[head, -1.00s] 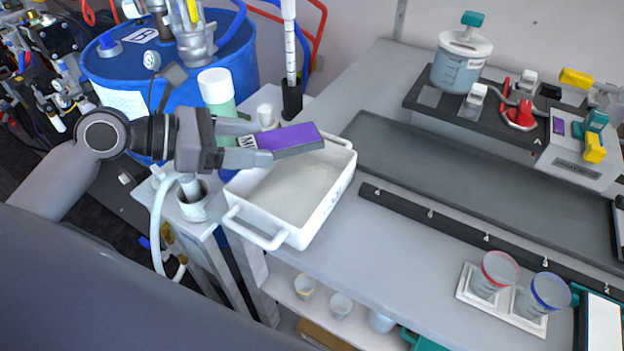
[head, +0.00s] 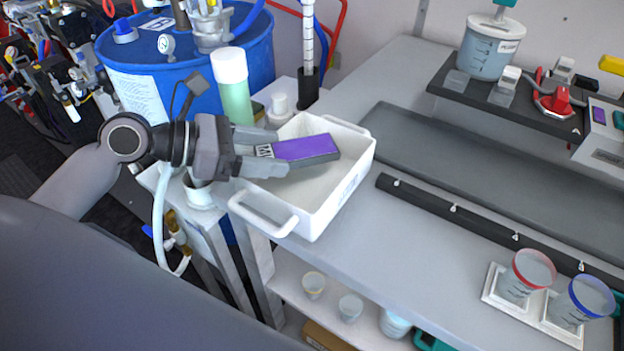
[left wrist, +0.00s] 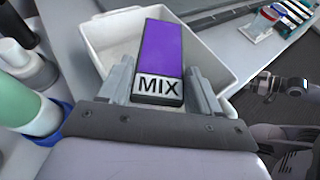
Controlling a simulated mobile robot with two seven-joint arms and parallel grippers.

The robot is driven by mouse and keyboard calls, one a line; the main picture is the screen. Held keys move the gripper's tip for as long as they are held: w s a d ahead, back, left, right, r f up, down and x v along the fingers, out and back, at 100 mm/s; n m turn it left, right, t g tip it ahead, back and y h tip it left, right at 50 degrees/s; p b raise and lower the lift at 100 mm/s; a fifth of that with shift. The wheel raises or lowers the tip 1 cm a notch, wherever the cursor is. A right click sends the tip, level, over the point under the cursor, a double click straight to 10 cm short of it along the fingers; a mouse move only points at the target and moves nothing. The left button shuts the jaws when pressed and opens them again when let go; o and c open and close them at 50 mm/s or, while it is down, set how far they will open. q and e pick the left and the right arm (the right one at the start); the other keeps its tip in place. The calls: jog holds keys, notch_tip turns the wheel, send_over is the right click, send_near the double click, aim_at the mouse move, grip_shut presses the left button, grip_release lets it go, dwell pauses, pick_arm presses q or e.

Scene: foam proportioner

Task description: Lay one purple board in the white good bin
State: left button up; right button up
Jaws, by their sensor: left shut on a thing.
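The purple board (head: 306,149) has a dark edge and a white end marked MIX. My left gripper (head: 268,160) is shut on its labelled end, and the board points away to the right. The white bin (head: 318,222) stands at the table's left end, with a handle at each end. The board is over the bin's opening, and I cannot tell whether it touches the floor inside. In the left wrist view the board (left wrist: 160,50) sits between the fingers (left wrist: 160,85), with the white bin (left wrist: 215,50) behind it.
A green bottle with a white cap (head: 233,88) and a blue drum (head: 150,60) stand behind the bin. A dark rail (head: 450,208) and a grey mat (head: 480,165) lie to the right. Two cups (head: 530,275) stand at the lower right.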

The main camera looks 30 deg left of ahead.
pick_arm(q)
jog(key=o, duration=1.1)
jog(key=shift+s+a, duration=0.1)
jog(key=shift+v, duration=3.45)
jog(key=shift+a, duration=0.1)
